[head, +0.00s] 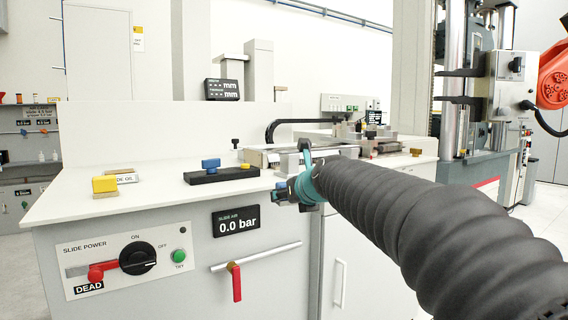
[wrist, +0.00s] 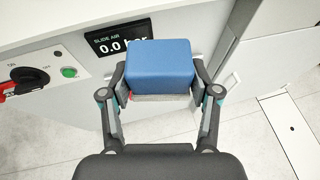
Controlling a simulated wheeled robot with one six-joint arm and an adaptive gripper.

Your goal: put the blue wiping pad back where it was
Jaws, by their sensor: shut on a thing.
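The blue wiping pad (wrist: 160,66) is a blue block with a grey underside, held between both fingers of my gripper (wrist: 160,84) in the wrist view. In the head view my gripper (head: 292,185) is at the front edge of the white bench, by its right part, and the pad is not clearly visible there. A black holder (head: 222,174) lies on the bench top, left of my gripper, with a smaller blue piece (head: 210,164) and a yellow piece on it. A yellow block (head: 105,185) sits by a label plate (head: 124,177) at the bench's left.
The bench front carries a slide power panel (head: 125,262), a 0.0 bar display (head: 236,221) and a red-handled valve (head: 235,280). A slide fixture (head: 270,156) stands behind my gripper. The bench top (head: 160,196) is clear between the yellow block and black holder. A testing machine stands right.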

